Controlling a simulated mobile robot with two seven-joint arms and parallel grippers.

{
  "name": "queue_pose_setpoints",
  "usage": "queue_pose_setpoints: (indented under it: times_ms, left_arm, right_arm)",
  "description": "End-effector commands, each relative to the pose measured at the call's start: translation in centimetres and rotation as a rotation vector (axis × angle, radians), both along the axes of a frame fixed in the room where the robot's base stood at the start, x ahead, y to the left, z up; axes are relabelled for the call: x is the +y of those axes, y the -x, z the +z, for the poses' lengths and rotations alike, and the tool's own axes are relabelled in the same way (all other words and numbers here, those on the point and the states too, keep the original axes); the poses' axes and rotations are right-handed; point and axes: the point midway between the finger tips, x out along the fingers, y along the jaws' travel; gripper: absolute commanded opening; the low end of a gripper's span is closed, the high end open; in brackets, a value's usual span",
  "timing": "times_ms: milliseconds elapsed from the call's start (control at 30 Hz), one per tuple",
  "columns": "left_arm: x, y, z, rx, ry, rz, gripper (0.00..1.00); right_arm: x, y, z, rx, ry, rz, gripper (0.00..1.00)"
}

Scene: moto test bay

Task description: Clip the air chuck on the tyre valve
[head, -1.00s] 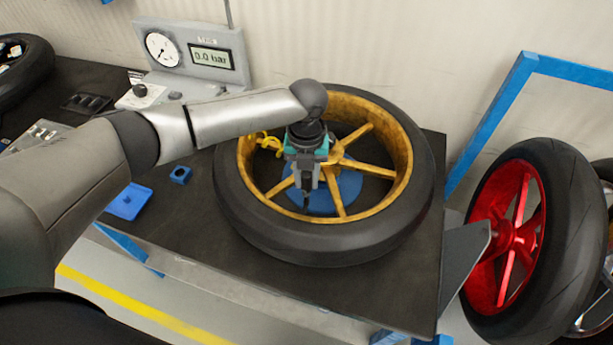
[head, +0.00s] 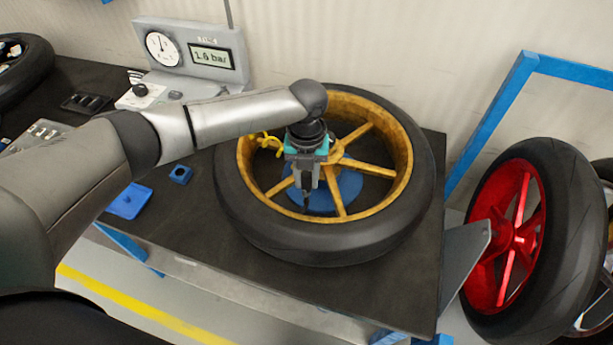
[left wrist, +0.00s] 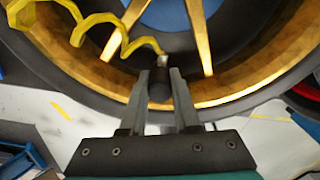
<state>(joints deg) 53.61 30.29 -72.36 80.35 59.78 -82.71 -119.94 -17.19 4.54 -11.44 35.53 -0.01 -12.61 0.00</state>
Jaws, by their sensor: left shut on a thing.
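My left gripper (head: 306,205) points down inside the gold-rimmed wheel, close to the near inner side of the rim (head: 402,165). In the left wrist view my left gripper (left wrist: 160,78) is shut on the air chuck (left wrist: 159,88), a small dark cylinder with a silver end. A yellow coiled hose (left wrist: 97,20) leads from the chuck; it also shows in the head view (head: 268,140). The tyre (head: 405,225) lies flat on the bench. The tyre valve is hidden by the chuck and fingers. My right gripper is out of view.
A grey gauge unit (head: 232,35) with a dial and a display reading about 1.6 bar stands at the back. A blue tray (head: 129,201) and a small blue block (head: 180,174) lie left of the wheel. A red-rimmed wheel (head: 480,240) stands at the right.

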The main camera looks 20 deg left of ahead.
Motion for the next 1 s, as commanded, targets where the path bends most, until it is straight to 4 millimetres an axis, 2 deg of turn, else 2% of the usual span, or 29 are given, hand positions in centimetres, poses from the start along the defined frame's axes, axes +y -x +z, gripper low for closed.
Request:
queue_pose_setpoints:
  times_ms: [100,133,400,600,800,1000]
  left_arm:
    - [-0.02,-0.01,0.02,0.000,0.001,0.000,0.00]
    - [-0.02,0.00,0.02,0.000,0.001,0.000,0.33]
    - [-0.01,0.00,0.01,0.000,0.000,0.000,0.64]
    - [0.01,0.02,-0.01,0.000,0.000,0.000,0.66]
    - [0.02,0.01,-0.01,0.000,0.000,0.000,0.88]
    - [0.01,0.01,-0.01,0.000,0.000,0.000,0.90]
  right_arm:
    - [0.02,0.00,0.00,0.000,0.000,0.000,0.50]
    - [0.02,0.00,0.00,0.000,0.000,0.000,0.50]
    - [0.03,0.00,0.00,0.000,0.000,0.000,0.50]
    - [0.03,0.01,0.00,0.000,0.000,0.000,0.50]
    - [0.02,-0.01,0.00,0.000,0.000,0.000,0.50]
    - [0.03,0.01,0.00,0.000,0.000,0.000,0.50]
